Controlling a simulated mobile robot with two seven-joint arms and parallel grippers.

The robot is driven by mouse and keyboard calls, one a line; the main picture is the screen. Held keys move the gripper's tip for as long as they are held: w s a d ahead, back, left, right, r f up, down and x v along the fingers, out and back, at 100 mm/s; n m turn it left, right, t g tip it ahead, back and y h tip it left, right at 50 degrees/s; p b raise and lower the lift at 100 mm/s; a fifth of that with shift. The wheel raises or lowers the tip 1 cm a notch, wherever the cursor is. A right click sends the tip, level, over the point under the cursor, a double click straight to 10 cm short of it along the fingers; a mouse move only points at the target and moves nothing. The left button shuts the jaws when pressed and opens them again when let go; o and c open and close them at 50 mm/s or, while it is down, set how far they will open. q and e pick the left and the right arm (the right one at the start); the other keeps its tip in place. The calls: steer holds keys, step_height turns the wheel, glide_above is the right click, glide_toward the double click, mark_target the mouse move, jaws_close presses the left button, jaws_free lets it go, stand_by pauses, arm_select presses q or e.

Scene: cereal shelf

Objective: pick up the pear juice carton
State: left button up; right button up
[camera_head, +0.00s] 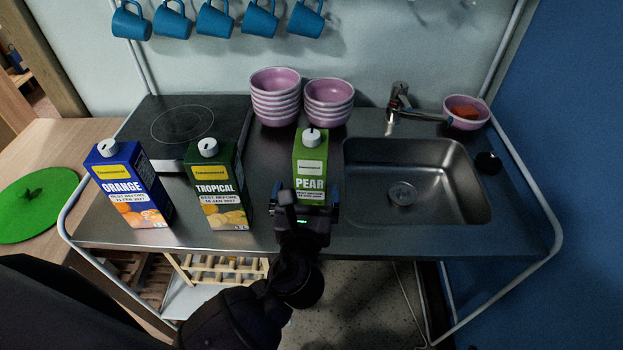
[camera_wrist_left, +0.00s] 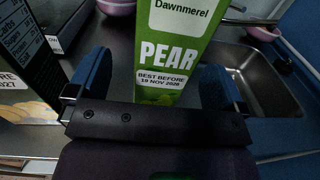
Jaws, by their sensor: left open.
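The green pear juice carton (camera_head: 311,160) stands upright on the steel counter, just left of the sink. Its white cap and "PEAR" label face me. My left gripper (camera_head: 306,195) is in front of its lower part and hides its base. In the left wrist view the pear carton (camera_wrist_left: 172,50) rises between the two blue-padded fingers of the left gripper (camera_wrist_left: 160,85). The fingers are open, one on each side, with visible gaps to the carton. My right gripper is not in view.
A dark green tropical carton (camera_head: 215,185) and a blue orange carton (camera_head: 130,185) stand to the left. Stacked pink bowls (camera_head: 276,97) are behind the pear carton. The sink (camera_head: 420,180) and its faucet (camera_head: 398,105) are to the right. Blue mugs (camera_head: 215,18) hang above.

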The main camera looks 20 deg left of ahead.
arm_select(q)
steer(key=x, duration=0.4)
steer(key=shift+w+d+f, duration=0.25)
steer(key=shift+w+f, duration=0.05)
steer(key=shift+f, duration=0.05)
steer(key=shift+w+a, duration=0.2)
steer(key=shift+w, duration=0.25)
steer(key=shift+c, duration=0.5)
steer(key=c, duration=1.2)
